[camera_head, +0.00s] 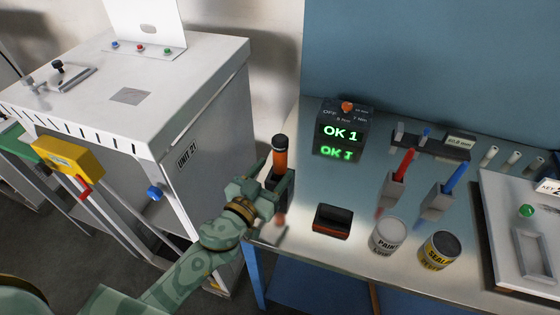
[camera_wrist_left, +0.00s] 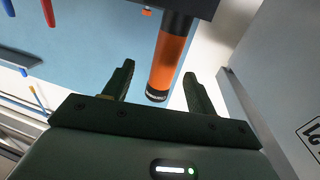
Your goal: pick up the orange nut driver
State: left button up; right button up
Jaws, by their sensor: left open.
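The orange nut driver (camera_head: 280,160) stands upright near the left edge of the steel bench, its dark-capped end up. Its lower end goes into a dark holder (camera_wrist_left: 195,6). My left gripper (camera_head: 272,182) is beside the driver, low on its left side. In the left wrist view the driver's orange handle (camera_wrist_left: 168,58) shows between and beyond the two open fingers of my left gripper (camera_wrist_left: 159,70). No contact between fingers and handle is visible. My right gripper is not in view.
A white cabinet (camera_head: 205,140) stands to the left, close to my left arm.

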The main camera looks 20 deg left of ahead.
aim_at(276, 163)
pick_arm(q)
jog(key=x, duration=0.5)
jog(key=shift+w+a+f, duration=0.15)
jog(key=shift+w+a, duration=0.15)
jog(key=shift+w, duration=0.05)
jog(key=c, duration=1.2)
jog(key=shift+c, duration=0.2)
